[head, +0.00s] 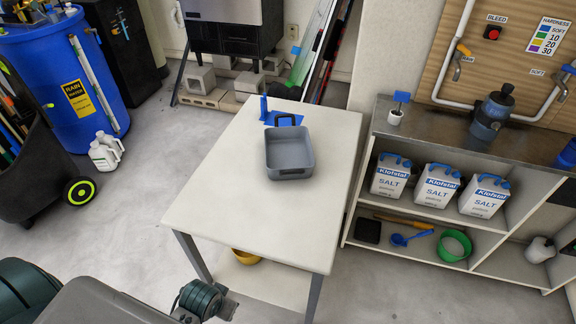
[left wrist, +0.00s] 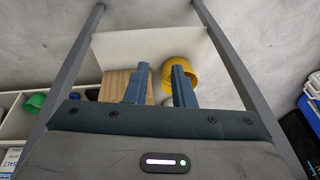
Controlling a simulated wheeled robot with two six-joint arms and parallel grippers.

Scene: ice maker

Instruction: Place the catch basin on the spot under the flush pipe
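My left gripper (head: 222,303) is low in front of the table, apart from the basin. In the left wrist view its fingers (left wrist: 160,70) are spread and empty. My right gripper is not in view.
A blue sheet and stand (head: 275,117) lie behind the basin. A metal-topped shelf unit (head: 470,146) with salt boxes (head: 438,187) stands right. A yellow bowl (left wrist: 181,74) is on the table's lower shelf (left wrist: 110,50). The table's front half is clear.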

